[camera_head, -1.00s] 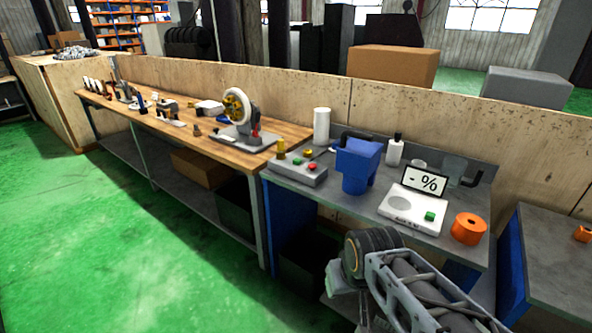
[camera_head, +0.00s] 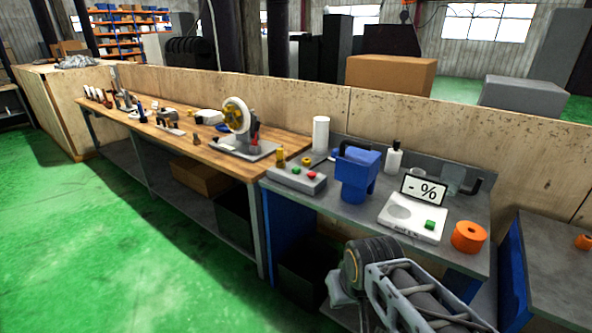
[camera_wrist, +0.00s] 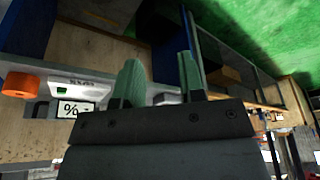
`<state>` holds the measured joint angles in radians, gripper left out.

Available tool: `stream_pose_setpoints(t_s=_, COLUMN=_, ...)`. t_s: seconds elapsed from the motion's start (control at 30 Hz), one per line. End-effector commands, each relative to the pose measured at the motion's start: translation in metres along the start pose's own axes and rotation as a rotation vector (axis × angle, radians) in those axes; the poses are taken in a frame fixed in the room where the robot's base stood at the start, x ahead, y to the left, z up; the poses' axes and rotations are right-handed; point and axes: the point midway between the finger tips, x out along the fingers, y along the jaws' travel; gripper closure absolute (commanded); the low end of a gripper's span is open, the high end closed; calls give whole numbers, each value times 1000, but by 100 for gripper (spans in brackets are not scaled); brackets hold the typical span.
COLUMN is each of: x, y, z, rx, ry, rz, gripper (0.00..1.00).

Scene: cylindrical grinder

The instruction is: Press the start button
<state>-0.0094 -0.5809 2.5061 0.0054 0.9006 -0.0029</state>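A grey control box (camera_head: 309,183) with a green button (camera_head: 295,170) and a red button (camera_head: 312,175) sits at the left end of the grey bench. A second green button (camera_head: 430,225) is on the white meter (camera_head: 392,222) with a "- %" display; no start label is readable. In the wrist view, which is upside down, my gripper (camera_wrist: 158,65) has two green fingers standing apart with nothing between them. It is apart from the buttons. The white meter (camera_wrist: 88,84) shows beyond it. In the head view my arm is low, in front of the bench; my fingertips are not clear there.
A blue container (camera_head: 356,178), a white bottle (camera_head: 394,160), a white cylinder (camera_head: 320,134) and an orange roll (camera_head: 468,237) stand on the grey bench (camera_head: 440,258). A wooden bench (camera_head: 200,145) with a wheel device (camera_head: 238,117) adjoins on the left. The green floor in front is clear.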

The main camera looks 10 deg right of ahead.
Motion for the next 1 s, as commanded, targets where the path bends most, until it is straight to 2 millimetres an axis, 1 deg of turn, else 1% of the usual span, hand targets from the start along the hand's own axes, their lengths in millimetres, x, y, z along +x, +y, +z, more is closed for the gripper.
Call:
stream_pose_setpoints(t_s=0.03, x=0, y=0, z=0, rx=0, ry=0, rz=0, gripper=68)
stream_pose_setpoints(t_s=0.07, x=0, y=0, z=0, rx=0, ry=0, rz=0, gripper=71)
stream_pose_setpoints(t_s=0.37, x=0, y=0, z=0, rx=0, ry=0, rz=0, gripper=100)
stream_pose_setpoints(t_s=1.0, x=0, y=0, z=0, rx=0, ry=0, rz=0, gripper=100)
